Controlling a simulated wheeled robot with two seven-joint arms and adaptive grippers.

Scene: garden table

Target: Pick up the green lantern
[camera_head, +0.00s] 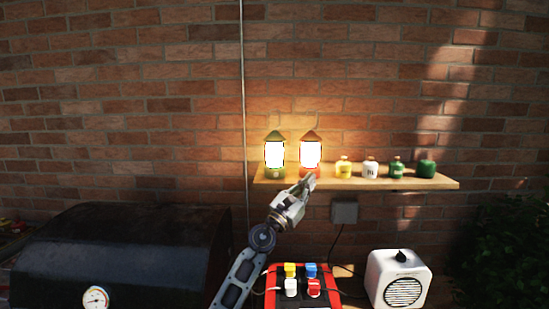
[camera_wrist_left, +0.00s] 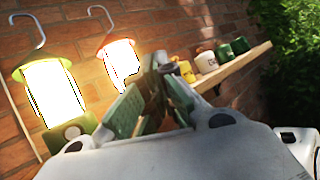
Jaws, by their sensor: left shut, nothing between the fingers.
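The green lantern (camera_head: 275,154) stands lit at the left end of the wooden wall shelf (camera_head: 400,183). Its green cap, hook and base show at the left of the wrist view (camera_wrist_left: 55,95). A lit red-orange lantern (camera_head: 310,152) stands just right of it, also in the wrist view (camera_wrist_left: 120,62). My left gripper (camera_head: 307,182) is shut and empty. In the head view it overlaps the shelf edge just below the red-orange lantern, right of the green one. In the wrist view its fingers (camera_wrist_left: 160,80) show right of both lanterns. My right gripper is out of view.
Several small jars, yellow (camera_head: 344,168), white (camera_head: 371,168) and green (camera_head: 427,169), stand along the shelf to the right. Below are a dark grill (camera_head: 130,250), a red-edged box with coloured plugs (camera_head: 333,270) and a white speaker-like box (camera_head: 399,278). A brick wall backs the shelf.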

